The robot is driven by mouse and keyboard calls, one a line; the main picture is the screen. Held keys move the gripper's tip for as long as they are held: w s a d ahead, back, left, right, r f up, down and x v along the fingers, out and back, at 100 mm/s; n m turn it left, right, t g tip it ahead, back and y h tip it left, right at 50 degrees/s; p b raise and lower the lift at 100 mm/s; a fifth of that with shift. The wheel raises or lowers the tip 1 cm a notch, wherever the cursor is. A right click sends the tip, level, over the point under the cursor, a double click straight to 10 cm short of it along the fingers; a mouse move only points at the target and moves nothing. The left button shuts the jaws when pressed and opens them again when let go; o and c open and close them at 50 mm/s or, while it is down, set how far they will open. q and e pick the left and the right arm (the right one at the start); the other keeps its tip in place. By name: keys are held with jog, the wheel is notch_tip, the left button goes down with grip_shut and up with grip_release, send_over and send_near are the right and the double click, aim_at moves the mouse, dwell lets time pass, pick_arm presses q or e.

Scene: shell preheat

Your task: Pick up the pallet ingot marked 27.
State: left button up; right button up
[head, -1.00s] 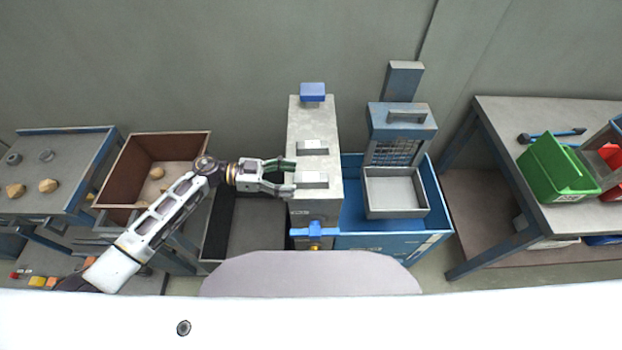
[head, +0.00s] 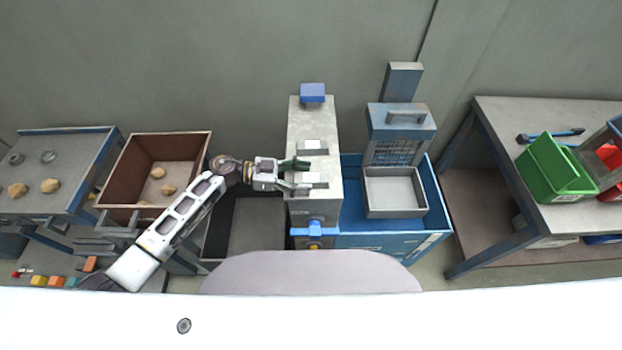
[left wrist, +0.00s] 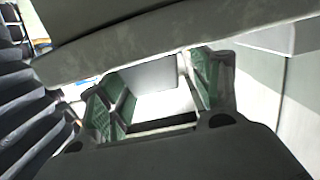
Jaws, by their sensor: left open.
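Two silver ingots lie on top of a grey block: a far ingot (head: 313,147) and a near ingot (head: 315,179). Their markings are too small to read, so I cannot tell which is 27. My left gripper (head: 304,176) is open at the near ingot, with one finger on its far side and one on its near side. In the left wrist view, the green-padded fingers (left wrist: 160,95) stand apart with a bright flat surface (left wrist: 160,75) between them, probably the near ingot. I cannot tell whether the fingers touch it. My right gripper is not in view.
A blue fixture (head: 315,229) is on the block's front. A blue bin (head: 352,215) with a grey tray (head: 395,210) stands right of it. A brown box (head: 128,170) is at left. A green bin (head: 550,172) sits on the right table.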

pick_arm(q)
jog(key=shift+d+f, duration=0.1)
jog(key=shift+d, duration=0.45)
jog(key=c, duration=1.4)
